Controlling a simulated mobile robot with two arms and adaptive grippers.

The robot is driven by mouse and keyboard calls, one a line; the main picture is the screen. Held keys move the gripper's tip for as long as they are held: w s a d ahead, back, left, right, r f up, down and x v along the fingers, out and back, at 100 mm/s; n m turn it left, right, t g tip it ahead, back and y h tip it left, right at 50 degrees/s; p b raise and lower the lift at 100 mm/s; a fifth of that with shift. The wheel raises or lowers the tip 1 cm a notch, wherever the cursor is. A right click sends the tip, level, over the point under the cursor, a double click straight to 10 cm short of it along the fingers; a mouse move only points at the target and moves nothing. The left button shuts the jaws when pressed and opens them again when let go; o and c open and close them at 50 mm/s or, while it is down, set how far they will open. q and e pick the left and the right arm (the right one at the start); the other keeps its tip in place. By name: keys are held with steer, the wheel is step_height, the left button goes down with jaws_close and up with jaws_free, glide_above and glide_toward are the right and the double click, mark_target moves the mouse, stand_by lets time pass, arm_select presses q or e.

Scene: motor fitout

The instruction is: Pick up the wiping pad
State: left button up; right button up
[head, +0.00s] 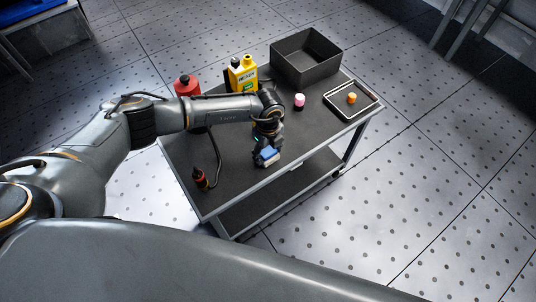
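The wiping pad, a small blue and white block (267,157), shows near the front edge of the dark-topped cart (232,170). My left gripper (265,153) reaches down over the cart from the left, with its fingers at the pad. The fingers and the gripper body partly cover the pad. At this size I cannot tell whether the fingers are closed on it, or whether the pad rests on the cart top or is just above it. My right gripper is not in view.
On the cart stand a red bottle (187,85), a yellow bottle (243,75), an open dark bin (306,57), a pink and white item (299,101) and a tray (344,108) with an orange item (351,98).

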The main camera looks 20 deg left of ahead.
arm_select(q)
steer(key=shift+c, duration=0.5)
steer(key=shift+r, duration=0.6)
steer(key=s+d+r, duration=0.6)
steer(key=s+r, duration=0.5)
steer(key=s, duration=0.1)
steer(key=shift+s+d+r, duration=0.15)
steer(key=shift+d+r, duration=0.25)
